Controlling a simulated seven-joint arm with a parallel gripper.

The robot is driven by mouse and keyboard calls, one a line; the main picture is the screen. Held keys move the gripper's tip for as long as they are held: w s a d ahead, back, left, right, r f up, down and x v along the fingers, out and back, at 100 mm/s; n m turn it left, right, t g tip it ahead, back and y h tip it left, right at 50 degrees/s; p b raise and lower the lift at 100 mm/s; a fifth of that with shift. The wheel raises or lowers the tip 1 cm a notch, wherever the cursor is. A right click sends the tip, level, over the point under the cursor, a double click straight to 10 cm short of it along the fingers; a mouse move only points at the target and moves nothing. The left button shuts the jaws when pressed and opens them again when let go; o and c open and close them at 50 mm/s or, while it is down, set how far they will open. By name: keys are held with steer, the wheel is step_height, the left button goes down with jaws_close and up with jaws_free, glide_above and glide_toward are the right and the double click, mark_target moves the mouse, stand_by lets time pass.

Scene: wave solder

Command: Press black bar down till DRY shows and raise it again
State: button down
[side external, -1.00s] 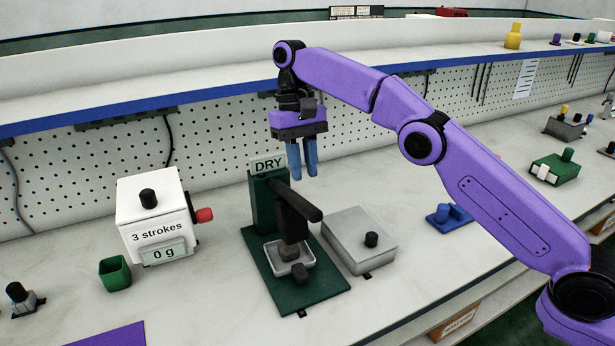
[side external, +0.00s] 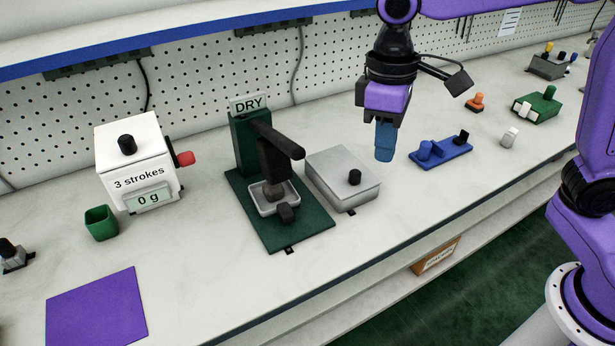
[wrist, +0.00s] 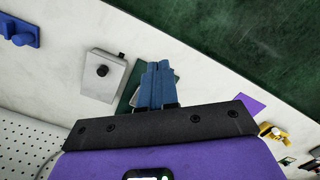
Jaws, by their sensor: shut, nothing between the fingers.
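A dark block hangs under the bar, over a greyish lump in the tray. My gripper (side external: 384,157) is shut and empty, pointing down. It appears to the right of the bar in the side view, beyond the grey box, apart from both. In the wrist view my blue fingers (wrist: 158,66) are together and hide most of the press; part of its green base (wrist: 129,88) shows.
The grey box (side external: 340,180) with a black knob stands right of the press. A white dispenser (side external: 136,160) reads "3 strokes" and "0 g", with a green cup (side external: 101,222) beside it. The bench front is mostly clear.

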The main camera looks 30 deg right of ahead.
steer(key=s+d+f+n+t+h, duration=0.2)
steer(key=s+d+f+n, duration=0.25)
steer(key=d, duration=0.25)
steer(key=s+d+f+n+t+h, duration=0.1)
steer(key=s+d+f+n+h, duration=0.25)
steer(key=s+d, duration=0.2)
steer(key=w+a+f+n+t+h, duration=0.2)
steer(key=w+a+n+t, duration=0.25)
steer(key=w, duration=0.25)
steer(key=w+a+f+n+t+h, duration=0.2)
steer(key=w+a+n+t, duration=0.1)
steer(key=w+n+t, duration=0.25)
steer(key=a+f+n+t+y, duration=1)
steer(key=a+t, duration=0.2)
steer(key=w+r, duration=0.9)
